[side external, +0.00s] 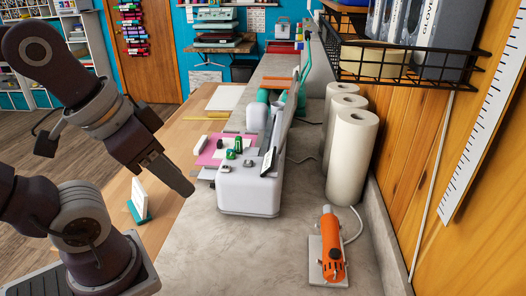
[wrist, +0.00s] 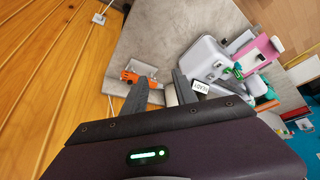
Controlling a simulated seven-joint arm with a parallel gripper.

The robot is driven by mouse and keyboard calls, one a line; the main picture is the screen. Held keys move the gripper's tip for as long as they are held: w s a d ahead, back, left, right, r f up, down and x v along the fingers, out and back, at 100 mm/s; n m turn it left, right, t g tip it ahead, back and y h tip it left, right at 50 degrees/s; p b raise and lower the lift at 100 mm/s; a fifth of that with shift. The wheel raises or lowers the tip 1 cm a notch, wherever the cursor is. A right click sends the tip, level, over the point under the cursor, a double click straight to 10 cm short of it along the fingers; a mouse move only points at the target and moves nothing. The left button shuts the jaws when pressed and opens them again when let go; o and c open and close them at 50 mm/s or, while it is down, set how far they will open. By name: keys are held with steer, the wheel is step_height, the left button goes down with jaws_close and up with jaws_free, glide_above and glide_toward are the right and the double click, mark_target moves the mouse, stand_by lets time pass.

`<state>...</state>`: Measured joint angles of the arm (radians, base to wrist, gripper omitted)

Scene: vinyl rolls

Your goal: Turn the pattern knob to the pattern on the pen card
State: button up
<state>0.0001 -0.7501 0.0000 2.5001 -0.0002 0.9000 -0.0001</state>
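A white machine (side external: 248,194) stands on the grey worktop, with small dark knobs (side external: 225,168) on its top and green parts (side external: 238,145) behind them. I cannot tell which knob is the pattern knob. A white card in a teal stand (side external: 139,202) is on the wooden table, seen edge-on; I cannot read any pattern. My gripper (side external: 181,181) is left of the machine, apart from it. In the wrist view, its fingers (wrist: 160,80) are spread and empty, with the machine (wrist: 203,58) beyond.
Several white rolls (side external: 351,158) stand right of the machine, below a black wire shelf (side external: 405,65). An orange tool (side external: 332,246) lies on a pad in front. A pink sheet (side external: 212,150) lies behind the machine. The worktop's front middle is clear.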

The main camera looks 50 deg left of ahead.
steer(key=shift+c, duration=0.8)
steer(key=shift+n+g, duration=0.5)
steer(key=shift+n, duration=0.2)
steer(key=w, duration=0.1)
steer(key=w+a+r, duration=0.1)
steer(key=w, duration=0.1)
steer(key=w+a, duration=0.1)
steer(key=shift+w+r, duration=0.3)
steer(key=shift+r, duration=0.1)
jaws_close()
steer(key=w+a+f+n+g, duration=0.2)
steer(key=w+a+f+n, duration=0.1)
steer(key=w+a, duration=0.55)
steer(key=w+a+f+n+g, duration=0.2)
steer(key=w+a+f+n, duration=0.1)
steer(key=w+a, duration=0.6)
steer(key=a+f+n+g, duration=0.1)
steer(key=a+f+n, duration=0.1)
steer(key=a+f, duration=0.7)
steer(key=shift+h, duration=0.4)
steer(key=f, duration=0.3)
steer(key=s+d+f, duration=0.1)
steer(key=f, duration=0.3)
steer(key=s+f, duration=0.1)
steer(key=f, duration=0.2)
steer(key=shift+s+d+f, duration=0.15)
steer(key=shift+s+d, duration=0.05)
steer(key=shift+s+d+f, duration=0.3)
steer(key=shift+f, duration=0.05)
